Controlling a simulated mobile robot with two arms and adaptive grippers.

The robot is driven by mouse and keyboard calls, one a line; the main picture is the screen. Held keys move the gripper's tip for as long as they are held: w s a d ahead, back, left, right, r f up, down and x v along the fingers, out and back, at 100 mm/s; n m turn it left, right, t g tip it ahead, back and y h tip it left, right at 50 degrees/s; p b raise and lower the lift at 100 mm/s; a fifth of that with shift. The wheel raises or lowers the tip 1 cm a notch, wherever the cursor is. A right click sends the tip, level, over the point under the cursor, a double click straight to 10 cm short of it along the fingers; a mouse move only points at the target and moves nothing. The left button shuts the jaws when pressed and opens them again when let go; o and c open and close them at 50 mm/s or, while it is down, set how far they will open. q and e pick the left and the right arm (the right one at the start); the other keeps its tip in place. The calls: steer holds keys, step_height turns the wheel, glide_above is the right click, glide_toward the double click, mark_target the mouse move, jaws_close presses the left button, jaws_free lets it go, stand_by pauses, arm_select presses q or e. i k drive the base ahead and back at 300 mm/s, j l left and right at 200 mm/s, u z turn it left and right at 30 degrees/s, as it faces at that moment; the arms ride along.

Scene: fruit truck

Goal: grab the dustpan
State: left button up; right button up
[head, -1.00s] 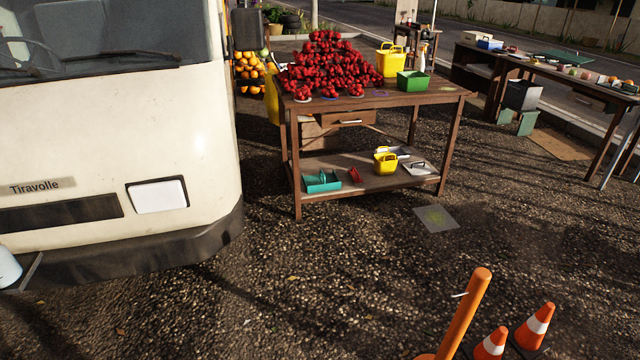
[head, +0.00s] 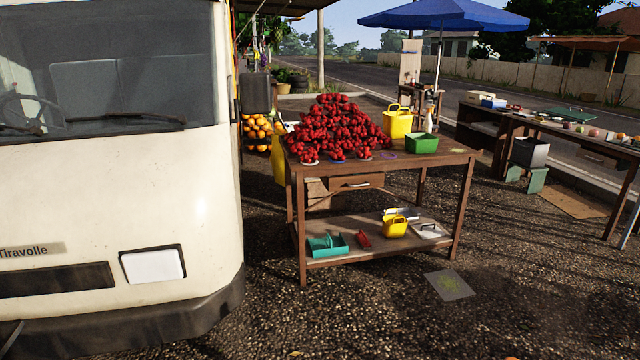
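No dustpan can be made out for sure at this distance. On the lower shelf (head: 350,252) of the wooden table lie small items. A flat grey-white piece with a dark handle-like part (head: 430,231) lies at the shelf's right end. A teal tray-like item (head: 327,246) is at the left end, with a small red item (head: 363,240) beside it. A yellow basket (head: 394,226) stands between the red item and the grey-white piece. Neither of my grippers is in view.
A white van (head: 110,200) fills the left side. Red fruit (head: 335,130), a yellow basket (head: 398,122) and a green bin (head: 422,144) stand on the tabletop (head: 440,158). A grey mat (head: 449,285) lies on open gravel before the table. Another table (head: 560,132) is at right.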

mark_target(327, 239)
steer(key=i, duration=2.1)
